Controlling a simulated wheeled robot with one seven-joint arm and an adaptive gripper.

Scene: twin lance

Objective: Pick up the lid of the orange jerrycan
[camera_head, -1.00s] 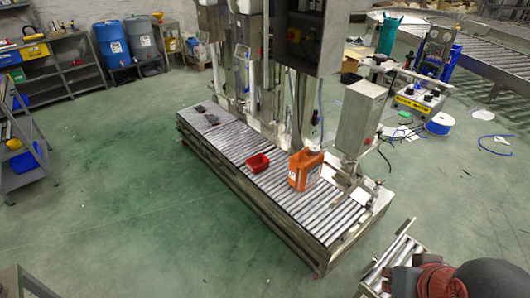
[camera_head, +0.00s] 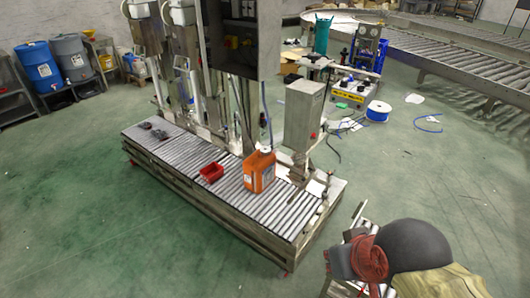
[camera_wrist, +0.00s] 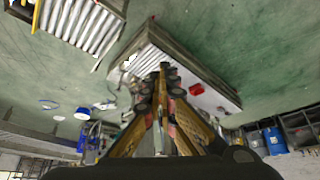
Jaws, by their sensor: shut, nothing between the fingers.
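The orange jerrycan (camera_head: 259,173) stands upright on the roller conveyor (camera_head: 215,172) in the head view. A small pale cap, its lid (camera_head: 266,150), shows on top, too small to make out in detail. My gripper (camera_wrist: 165,72) shows in the wrist view with its fingers together and nothing between them. It is in the air, well apart from the conveyor. The jerrycan cannot be made out in the wrist view; my gripper covers part of the conveyor there.
The green floor (camera_head: 130,245) in front is clear.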

